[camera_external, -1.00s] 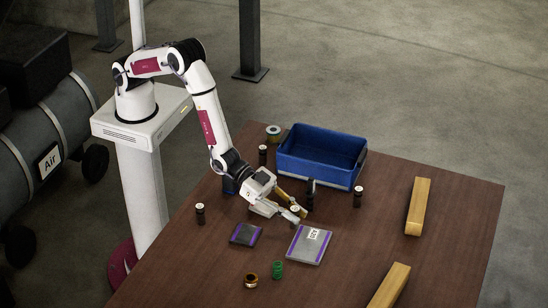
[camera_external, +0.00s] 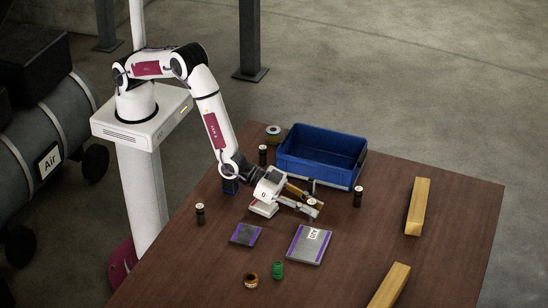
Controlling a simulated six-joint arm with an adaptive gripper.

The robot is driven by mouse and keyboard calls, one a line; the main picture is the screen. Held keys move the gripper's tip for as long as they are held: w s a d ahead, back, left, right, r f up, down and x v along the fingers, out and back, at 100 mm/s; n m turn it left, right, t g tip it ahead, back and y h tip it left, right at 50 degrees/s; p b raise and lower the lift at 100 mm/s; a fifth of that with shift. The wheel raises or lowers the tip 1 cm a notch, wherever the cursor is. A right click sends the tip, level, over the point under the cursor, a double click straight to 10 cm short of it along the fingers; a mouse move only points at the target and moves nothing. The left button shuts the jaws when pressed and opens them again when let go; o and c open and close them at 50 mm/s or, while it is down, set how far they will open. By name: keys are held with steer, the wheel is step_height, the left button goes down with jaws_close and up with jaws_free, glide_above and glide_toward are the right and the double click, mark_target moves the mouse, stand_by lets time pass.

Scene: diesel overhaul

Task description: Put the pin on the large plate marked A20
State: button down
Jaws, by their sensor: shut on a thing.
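My gripper (camera_external: 308,206) is low over the middle of the table, shut on a small piece with a pale round top (camera_external: 312,201). I take this piece for the pin; the fingers hide most of it. The large plate (camera_external: 306,249) is grey with purple edge stripes and a white label, lying flat in front of and below the gripper in the picture.
A blue bin (camera_external: 318,176) stands behind the gripper. Dark pale-topped cylinders stand at left (camera_external: 200,215), back (camera_external: 263,157) and right (camera_external: 357,198). A smaller plate (camera_external: 245,234), a green spring-like part (camera_external: 278,270), a copper ring (camera_external: 251,281) and wooden blocks (camera_external: 417,207) lie around.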

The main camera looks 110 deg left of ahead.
mark_target(311, 221)
steer(key=shift+f, duration=3.05)
steer(key=shift+f, duration=1.9)
steer(key=shift+f, duration=0.15)
steer(key=c, duration=1.9)
jaws_free()
steer(key=shift+v, duration=6.05)
